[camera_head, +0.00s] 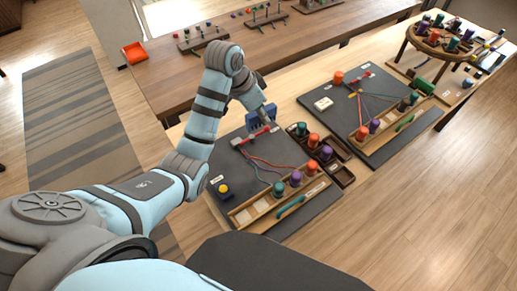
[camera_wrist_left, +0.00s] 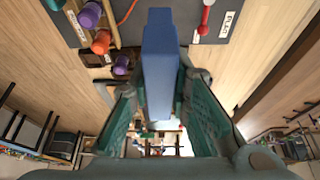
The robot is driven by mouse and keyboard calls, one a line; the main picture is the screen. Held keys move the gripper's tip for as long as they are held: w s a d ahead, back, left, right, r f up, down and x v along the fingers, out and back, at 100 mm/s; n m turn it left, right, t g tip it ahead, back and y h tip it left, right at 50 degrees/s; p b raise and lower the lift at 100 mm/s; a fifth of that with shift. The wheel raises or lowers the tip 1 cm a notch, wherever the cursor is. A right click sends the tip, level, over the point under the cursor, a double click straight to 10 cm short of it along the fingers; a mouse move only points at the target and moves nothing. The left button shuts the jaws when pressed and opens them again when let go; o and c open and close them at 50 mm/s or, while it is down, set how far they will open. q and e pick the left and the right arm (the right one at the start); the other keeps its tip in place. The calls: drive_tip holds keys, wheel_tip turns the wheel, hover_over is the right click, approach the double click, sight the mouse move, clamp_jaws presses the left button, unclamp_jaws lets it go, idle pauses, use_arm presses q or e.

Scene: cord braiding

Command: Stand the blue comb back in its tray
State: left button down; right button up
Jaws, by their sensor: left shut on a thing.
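My left gripper (camera_head: 264,119) is above the far edge of the near dark board. It is shut on the blue comb (camera_head: 253,121), a blue block-like piece partly hidden by the fingers. In the left wrist view the comb (camera_wrist_left: 160,65) stands between the two green-lined fingers of the gripper (camera_wrist_left: 160,110) and reaches away from it; its teeth cannot be made out. Dark brown trays (camera_head: 341,176) stand at the right edge of the board; which one is the comb's own I cannot tell. My right gripper is not in view.
The near board (camera_head: 232,163) carries coloured cords, a red-ended bar, a yellow button (camera_head: 223,188) and a wooden rack (camera_head: 245,217) with coloured bobbins. A second board (camera_head: 345,90) lies to the right; a long brown table (camera_head: 180,75) stands behind.

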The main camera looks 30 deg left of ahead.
use_arm(q)
drive_tip(key=shift+n, duration=0.3)
drive_tip(key=f, duration=0.5)
drive_tip(key=s+a+f+b, duration=0.1)
drive_tip(key=f, duration=0.5)
drive_tip(key=s+f+b, duration=0.1)
drive_tip(key=f, duration=0.4)
drive_tip(key=shift+a+f, duration=0.25)
drive_tip(key=shift+a, duration=0.15)
wheel_tip(320, 180, down, 2)
drive_tip(key=shift+s+f+b, duration=0.15)
drive_tip(key=shift+f+b, duration=0.05)
drive_tip(key=shift+b, duration=0.25)
drive_tip(key=shift+s+a+r, duration=0.1)
drive_tip(key=shift+s+r, duration=0.05)
drive_tip(key=shift+s, duration=0.15)
drive_tip(key=shift+w+f, duration=0.1)
drive_tip(key=shift+f, duration=0.1)
drive_tip(key=c, duration=1.5)
unclamp_jaws()
drive_tip(key=shift+w, duration=0.15)
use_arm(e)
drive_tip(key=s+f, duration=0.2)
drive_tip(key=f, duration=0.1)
use_arm(q)
drive_tip(key=shift+r, duration=0.1)
